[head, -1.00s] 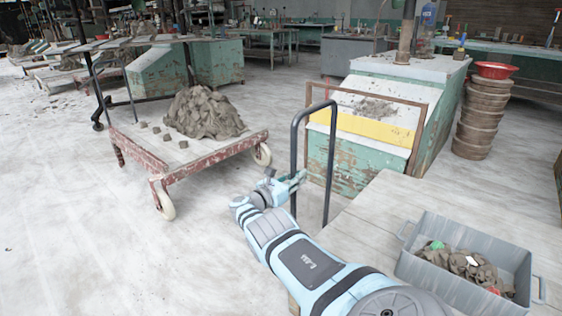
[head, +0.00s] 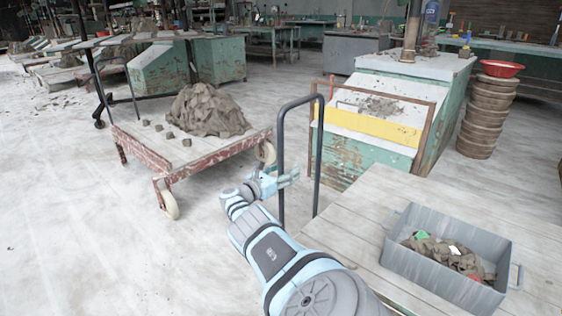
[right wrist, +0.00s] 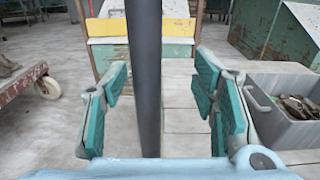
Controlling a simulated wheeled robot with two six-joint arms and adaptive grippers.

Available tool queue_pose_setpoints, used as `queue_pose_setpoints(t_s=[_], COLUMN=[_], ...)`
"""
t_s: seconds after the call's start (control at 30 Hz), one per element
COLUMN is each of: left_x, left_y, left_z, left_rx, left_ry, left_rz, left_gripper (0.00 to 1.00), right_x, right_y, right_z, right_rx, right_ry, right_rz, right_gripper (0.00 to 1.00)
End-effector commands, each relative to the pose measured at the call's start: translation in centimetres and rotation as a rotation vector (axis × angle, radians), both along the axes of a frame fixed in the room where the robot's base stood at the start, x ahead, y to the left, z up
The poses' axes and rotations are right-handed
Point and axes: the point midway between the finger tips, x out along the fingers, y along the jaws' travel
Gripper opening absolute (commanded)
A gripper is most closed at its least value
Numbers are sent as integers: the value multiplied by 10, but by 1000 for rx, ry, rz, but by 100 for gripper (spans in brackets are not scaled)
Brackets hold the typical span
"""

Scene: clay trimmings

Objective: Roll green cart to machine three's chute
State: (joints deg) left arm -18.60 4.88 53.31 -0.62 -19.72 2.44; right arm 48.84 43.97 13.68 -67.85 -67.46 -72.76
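My right gripper (head: 288,180) is at the handle's left post. In the right wrist view, the dark post (right wrist: 147,80) stands between the open finger pads, with gaps on both sides. A green machine (head: 350,155) with a yellow-banded sloping front stands behind the handle; no number is readable, so I cannot tell whether this is machine three. My left gripper is not in view.
A grey bin (head: 398,258) with clay scraps sits on the deck. A red-framed cart (head: 195,166) with a clay heap (head: 205,110) stands at left. Stacked buckets (head: 483,118) under a red bowl (head: 502,69) stand right. The front-left floor is clear.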

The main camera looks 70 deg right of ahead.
Motion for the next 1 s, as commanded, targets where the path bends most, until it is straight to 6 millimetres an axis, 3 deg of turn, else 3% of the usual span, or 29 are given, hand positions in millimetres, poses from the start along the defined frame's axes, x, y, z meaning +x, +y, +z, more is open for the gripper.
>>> queue_pose_setpoints(t_s=[0.03,0.37,0.7,1.0], left_x=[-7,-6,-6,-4], left_y=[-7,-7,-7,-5], left_z=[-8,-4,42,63], left_rx=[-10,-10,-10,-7], left_ry=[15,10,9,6], left_rz=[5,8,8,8], left_gripper=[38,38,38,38], right_x=[1,5,21,34], right_y=[1,4,46,82], right_z=[-5,-4,5,4], right_rx=[0,1,-2,-5], right_ry=[0,0,1,0], right_rz=[2,8,4,0], right_gripper=[67,67,67,67])
